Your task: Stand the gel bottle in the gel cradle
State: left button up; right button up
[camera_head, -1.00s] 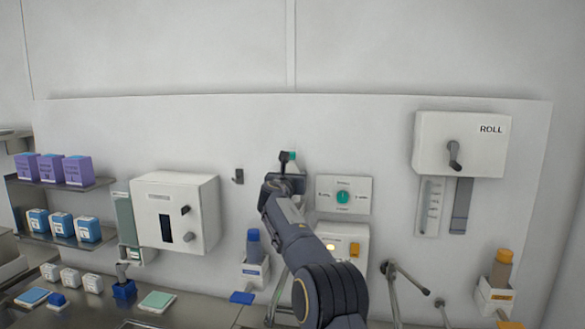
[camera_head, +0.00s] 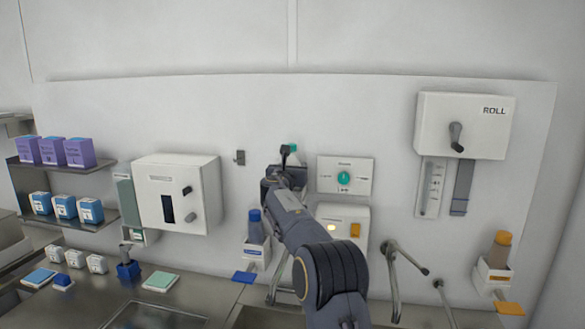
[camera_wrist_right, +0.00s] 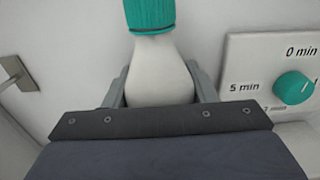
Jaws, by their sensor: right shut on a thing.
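A white bottle with a teal cap, likely the gel bottle (camera_head: 291,148), is in my right gripper (camera_head: 285,174) in front of the wall panel. In the right wrist view the bottle (camera_wrist_right: 160,70) is upright, its teal cap at the top, and the gripper (camera_wrist_right: 160,88) is shut around its white body. My right arm and gripper hide most of the bottle in the head view. I cannot make out an empty gel cradle; the arm covers the wall behind it. My left gripper is not in view.
Right of the gripper is a timer plate with a teal dial (camera_head: 344,178), above a white box (camera_head: 355,221). A blue-capped bottle (camera_head: 254,226) and an orange-capped bottle (camera_head: 498,251) stand in wall holders. A white dispenser (camera_head: 173,175) hangs left; taps are below.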

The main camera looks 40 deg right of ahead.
jog(key=shift+f+b, duration=0.4)
jog(key=shift+f, duration=0.15)
jog(key=o, duration=1.3)
